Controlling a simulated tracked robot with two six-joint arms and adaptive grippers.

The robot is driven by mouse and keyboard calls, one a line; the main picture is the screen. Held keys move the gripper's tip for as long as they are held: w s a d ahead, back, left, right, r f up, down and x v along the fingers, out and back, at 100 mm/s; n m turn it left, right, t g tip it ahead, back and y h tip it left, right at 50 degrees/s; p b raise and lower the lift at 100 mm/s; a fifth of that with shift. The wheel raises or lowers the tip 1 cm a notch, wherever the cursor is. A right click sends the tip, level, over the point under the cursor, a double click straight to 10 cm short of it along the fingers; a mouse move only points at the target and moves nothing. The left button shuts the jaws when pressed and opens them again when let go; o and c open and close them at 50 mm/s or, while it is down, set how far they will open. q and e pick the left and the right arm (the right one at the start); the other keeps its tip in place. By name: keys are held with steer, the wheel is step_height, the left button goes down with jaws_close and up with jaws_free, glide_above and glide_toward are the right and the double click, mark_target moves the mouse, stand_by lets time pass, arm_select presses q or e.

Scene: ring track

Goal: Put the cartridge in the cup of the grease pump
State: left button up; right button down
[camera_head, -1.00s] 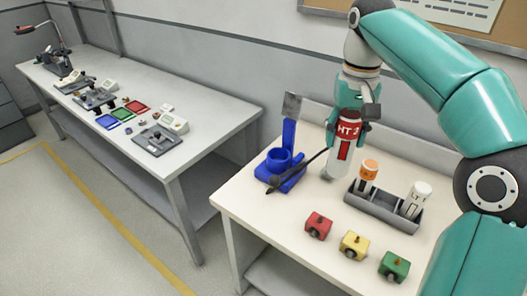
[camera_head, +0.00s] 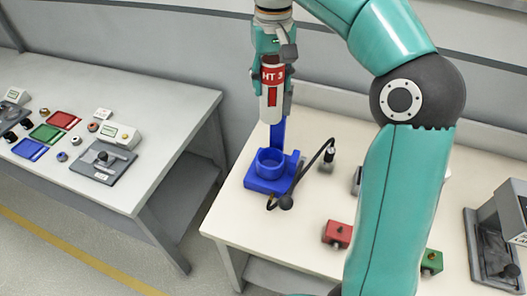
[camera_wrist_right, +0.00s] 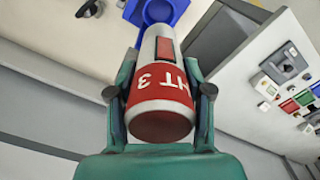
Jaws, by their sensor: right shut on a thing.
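The cartridge (camera_head: 271,98) is white with a red band marked HT 3. My right gripper (camera_head: 271,72) is shut on its upper part and holds it nearly upright, lower end down. The blue grease pump (camera_head: 263,185) stands near the left end of the near table, with its round open cup (camera_head: 270,166) facing up. The cartridge's lower end shows above the cup and apart from it. In the right wrist view the fingers grip both sides of the red cartridge end (camera_wrist_right: 160,100), and part of the blue pump (camera_wrist_right: 157,12) shows beyond it. My left gripper is not in view.
A black hose (camera_head: 314,170) curves beside the pump. A red block (camera_head: 337,233) and a green block (camera_head: 432,261) lie on the near table (camera_head: 265,225). My right arm hides much of the rack. A grey device (camera_head: 500,235) stands at right. Another bench (camera_head: 165,105) is at left.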

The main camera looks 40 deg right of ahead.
mark_target(272, 107)
step_height(272, 107, down, 19)
steer(key=shift+s+r+b, duration=0.1)
steer(key=shift+s+b, duration=0.05)
steer(key=shift+b, duration=0.75)
steer(key=shift+c, duration=2.3)
jaws_free()
step_height(272, 107, up, 12)
steer(key=shift+f+p, duration=0.1)
steer(key=shift+p, duration=0.3)
